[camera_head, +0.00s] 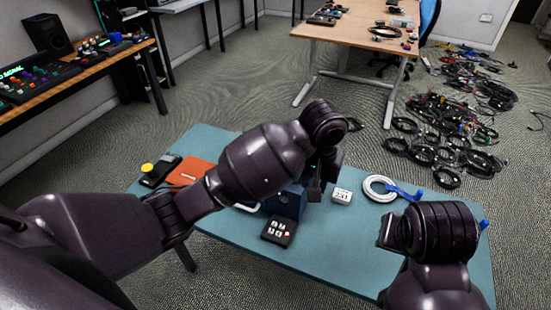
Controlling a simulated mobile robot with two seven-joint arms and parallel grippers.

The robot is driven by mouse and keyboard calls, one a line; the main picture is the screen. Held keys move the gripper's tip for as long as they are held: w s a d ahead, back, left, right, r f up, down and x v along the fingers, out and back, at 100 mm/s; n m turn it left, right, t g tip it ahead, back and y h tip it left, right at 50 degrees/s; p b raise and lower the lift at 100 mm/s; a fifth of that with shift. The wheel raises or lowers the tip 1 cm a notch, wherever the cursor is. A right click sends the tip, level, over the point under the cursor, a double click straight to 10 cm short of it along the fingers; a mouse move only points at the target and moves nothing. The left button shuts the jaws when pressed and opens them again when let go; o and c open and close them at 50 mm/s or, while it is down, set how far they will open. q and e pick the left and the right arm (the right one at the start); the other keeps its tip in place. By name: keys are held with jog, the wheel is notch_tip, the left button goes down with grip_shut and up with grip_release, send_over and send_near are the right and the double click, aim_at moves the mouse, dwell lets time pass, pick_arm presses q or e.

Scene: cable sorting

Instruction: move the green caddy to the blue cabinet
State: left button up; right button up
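I cannot make out a green caddy in the head view. A dark blue box-like thing (285,203) stands on the teal table, mostly hidden behind my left arm. I cannot tell whether it is the blue cabinet. My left gripper (317,188) points down at the right side of this blue thing. Its fingers are dark and partly hidden, so I cannot tell whether they are open or touch it. My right arm is at the table's right end. Its gripper is not discernible behind the wrist.
The teal table (345,262) also holds a black keypad (278,231), a white clock (342,196), a white cable coil (379,188), an orange flat thing (190,171) and a black device with a yellow button (147,168). Cables (440,140) cover the floor at right.

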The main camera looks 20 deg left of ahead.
jog(key=shift+s, duration=1.25)
